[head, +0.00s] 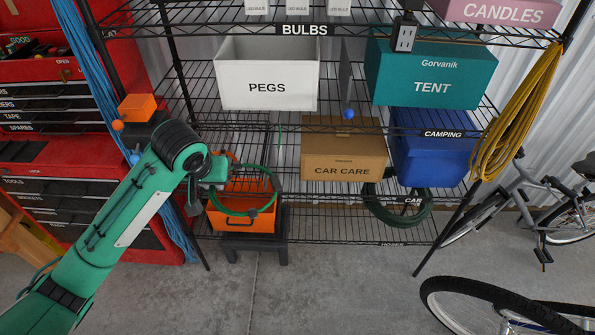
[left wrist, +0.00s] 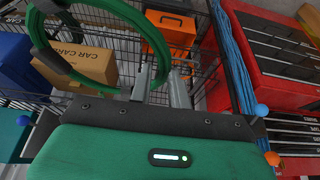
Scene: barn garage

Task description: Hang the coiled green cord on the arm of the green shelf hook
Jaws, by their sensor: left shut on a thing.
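The coiled green cord (head: 275,182) is a ring held in the air by my left gripper (head: 222,170), in front of the lower shelves and the orange bin. In the left wrist view, the cord (left wrist: 150,42) passes between the two grey fingers of the gripper (left wrist: 158,75), which are shut on one side of the ring. A thin green piece (head: 280,135) shows at the shelf's front edge above the ring; I cannot tell if it is the green shelf hook. My right gripper is not in view.
Bins stand on the wire shelves: white PEGS (head: 268,75), brown CAR CARE (head: 343,155), blue camping (head: 430,158), orange bin (head: 240,222). A dark green coil (head: 395,215) hangs at lower right, a yellow cord (head: 515,115) at right. Blue-tipped (head: 348,113) and orange-tipped (head: 117,125) hooks jut out.

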